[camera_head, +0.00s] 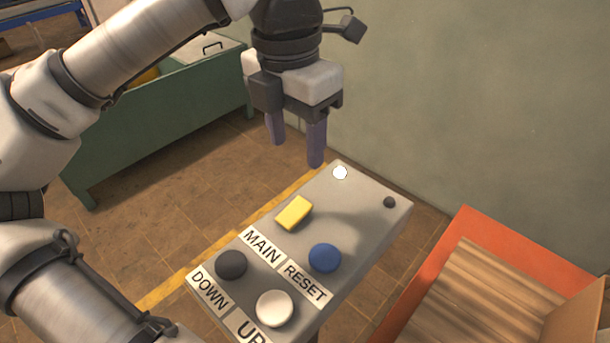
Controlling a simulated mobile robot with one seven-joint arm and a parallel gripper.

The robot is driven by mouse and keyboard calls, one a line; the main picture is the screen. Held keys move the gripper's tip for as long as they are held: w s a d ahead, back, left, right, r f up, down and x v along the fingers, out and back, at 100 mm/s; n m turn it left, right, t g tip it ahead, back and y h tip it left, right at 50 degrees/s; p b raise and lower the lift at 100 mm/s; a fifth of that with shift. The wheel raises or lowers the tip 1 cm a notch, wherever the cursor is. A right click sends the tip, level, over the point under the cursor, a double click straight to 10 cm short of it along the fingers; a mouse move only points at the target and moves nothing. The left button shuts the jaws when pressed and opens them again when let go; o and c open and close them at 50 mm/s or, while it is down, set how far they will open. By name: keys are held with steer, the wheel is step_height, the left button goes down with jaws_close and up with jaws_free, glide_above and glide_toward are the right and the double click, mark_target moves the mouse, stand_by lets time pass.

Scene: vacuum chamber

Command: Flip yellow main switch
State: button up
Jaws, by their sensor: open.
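The yellow main switch (293,213) sits on a grey control panel (365,235), just above the MAIN label (262,245). My gripper (296,152) points down above the far end of the panel. Its two purple-grey fingers are apart with nothing between them. In the picture the fingertips are above the switch, and they do not touch it. The exact height over the panel is hard to tell.
The panel also bears a blue RESET button (324,257), a black DOWN button (231,264), a white UP button (274,308), a white round light (340,173) and a small dark knob (390,202). An orange-edged wooden box (455,222) stands right, a green bench (165,130) behind.

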mark_target(293, 213)
steer(key=shift+y, duration=0.3)
steer(key=f, duration=0.4)
steer(key=f+p, duration=0.1)
steer(key=f, duration=0.4)
steer(key=f+p, duration=0.1)
steer(key=f, duration=0.3)
steer(key=shift+w+a+f, duration=0.1)
steer(key=shift+a+f, duration=0.25)
steer(key=shift+f, duration=0.05)
